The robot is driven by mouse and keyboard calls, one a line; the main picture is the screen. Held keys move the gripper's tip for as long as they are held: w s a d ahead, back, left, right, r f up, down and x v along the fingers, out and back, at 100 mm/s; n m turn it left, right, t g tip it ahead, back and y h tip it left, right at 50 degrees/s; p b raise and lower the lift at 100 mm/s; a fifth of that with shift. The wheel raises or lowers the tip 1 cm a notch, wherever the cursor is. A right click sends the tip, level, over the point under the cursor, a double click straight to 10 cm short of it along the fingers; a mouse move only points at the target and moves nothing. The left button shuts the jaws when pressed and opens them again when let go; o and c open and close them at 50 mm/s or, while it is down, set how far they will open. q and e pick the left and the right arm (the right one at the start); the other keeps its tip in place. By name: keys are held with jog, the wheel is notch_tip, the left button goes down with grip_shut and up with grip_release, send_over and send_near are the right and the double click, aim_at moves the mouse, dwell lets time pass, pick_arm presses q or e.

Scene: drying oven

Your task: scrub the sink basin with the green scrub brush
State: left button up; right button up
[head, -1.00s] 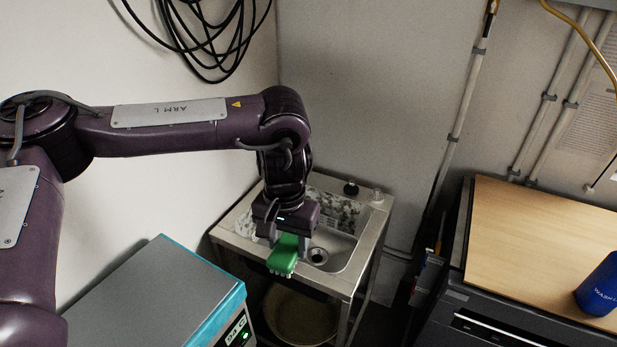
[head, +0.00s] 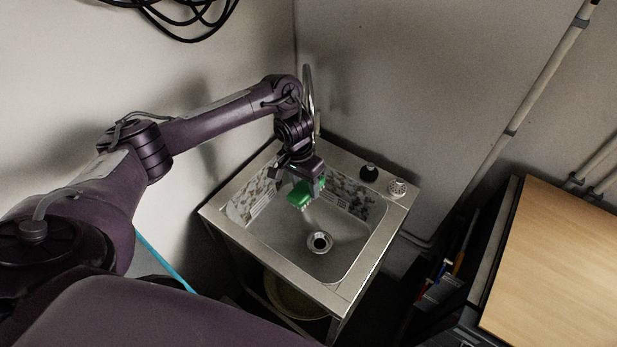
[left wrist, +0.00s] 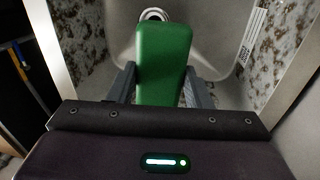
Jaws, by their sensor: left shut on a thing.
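The steel sink basin (head: 325,266) stands in the corner, with a round drain (head: 320,242) in its floor. Dark, blotchy stains (head: 352,196) mark its back and left walls. My left gripper (head: 307,186) is over the back left part of the basin, shut on the green scrub brush (head: 301,195). The brush also shows in the left wrist view (left wrist: 163,62) between the two fingers, partly covering the drain. I cannot tell whether its bristles touch the basin. My right gripper is not in view.
A black knob-like item (head: 370,172) and a small white-topped item (head: 397,187) sit on the sink's back right rim. A grey faucet (head: 309,95) rises behind my left wrist. A wooden-topped cabinet (head: 560,260) stands at right. A round bin (head: 290,299) is under the sink.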

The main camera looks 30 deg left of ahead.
aim_at(305, 194)
pick_arm(q)
jog(key=shift+w+a+f, duration=0.1)
jog(key=shift+w+f, duration=0.1)
jog(key=shift+s+r, duration=0.15)
jog(key=shift+r+p, duration=0.1)
jog(key=shift+p, duration=0.55)
jog(key=shift+f+b, duration=0.9)
jog(key=shift+f, duration=1.25)
jog(key=shift+f+b, duration=4.8)
jog(key=shift+f, duration=3.35)
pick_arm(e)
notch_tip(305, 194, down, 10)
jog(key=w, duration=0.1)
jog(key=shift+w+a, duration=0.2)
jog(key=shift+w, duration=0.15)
pick_arm(q)
jog(key=shift+s+f+b, duration=0.1)
jog(key=shift+f+b, duration=0.2)
jog(key=shift+f, duration=0.25)
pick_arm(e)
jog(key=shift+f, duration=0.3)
